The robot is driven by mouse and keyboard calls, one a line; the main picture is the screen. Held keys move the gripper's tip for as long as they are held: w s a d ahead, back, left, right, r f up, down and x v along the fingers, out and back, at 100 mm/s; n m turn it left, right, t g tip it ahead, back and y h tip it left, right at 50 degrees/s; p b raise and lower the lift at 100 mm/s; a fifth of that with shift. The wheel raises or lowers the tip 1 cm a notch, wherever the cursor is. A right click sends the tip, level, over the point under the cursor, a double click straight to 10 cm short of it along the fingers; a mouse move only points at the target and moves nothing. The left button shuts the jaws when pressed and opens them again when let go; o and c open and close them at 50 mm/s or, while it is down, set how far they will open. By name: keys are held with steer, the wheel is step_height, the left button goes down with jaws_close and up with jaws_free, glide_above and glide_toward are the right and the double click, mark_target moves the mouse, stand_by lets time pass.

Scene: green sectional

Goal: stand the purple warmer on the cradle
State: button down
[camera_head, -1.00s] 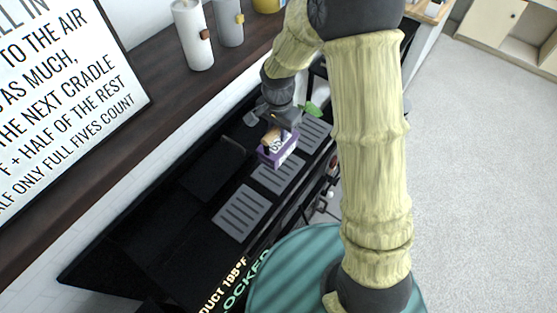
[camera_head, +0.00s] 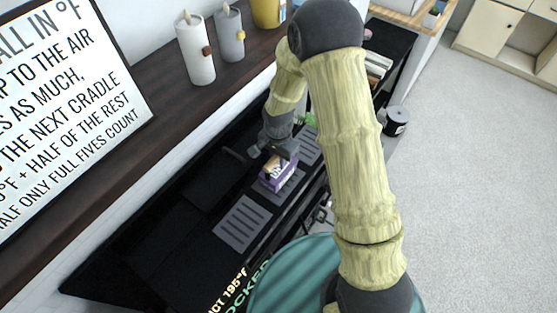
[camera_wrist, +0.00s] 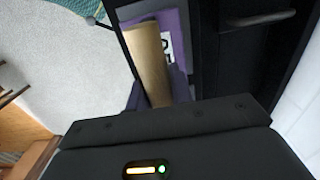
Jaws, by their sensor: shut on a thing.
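The purple warmer (camera_head: 277,181) is a small purple box with a white label and a tan handle. In the wrist view its purple side (camera_wrist: 178,30) and tan handle (camera_wrist: 150,62) show between my fingers. My gripper (camera_head: 281,153) is shut on the handle, with the box below it. The warmer is over the middle grey slotted cradle (camera_head: 295,187) and hides much of it. I cannot tell whether it touches the cradle. Another slotted cradle (camera_head: 242,223) lies bare nearer the bottom, and a third (camera_head: 308,148) lies farther up.
The cradles lie on a long black surface beside a dark wooden shelf (camera_head: 150,130). The shelf bears a lettered sign (camera_head: 60,110), a white candle-like cylinder (camera_head: 197,55) and a grey one (camera_head: 229,38). A teal round thing (camera_head: 290,280) is at the bottom.

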steer(key=shift+f, duration=0.8)
steer(key=shift+f, duration=0.2)
steer(key=c, duration=1.3)
jaws_free()
steer(key=shift+o, duration=0.2)
steer(key=shift+r, duration=0.1)
step_height(320, 180, up, 12)
steer(key=b, duration=0.2)
steer(key=shift+r+b, duration=0.1)
steer(key=shift+b, duration=0.2)
steer(key=shift+d, duration=0.1)
steer(key=s+d+r+n+t, duration=0.1)
steer(key=s+d+r+n, duration=0.1)
steer(key=s+d, duration=0.4)
steer(key=s+d+r+n+t, duration=0.1)
steer(key=s+d+r+n, duration=0.2)
steer(key=s+d+n, duration=0.2)
steer(key=shift+s+d+r+n+t, duration=0.25)
steer(key=shift+s+d, duration=0.5)
steer(key=shift+d, duration=0.45)
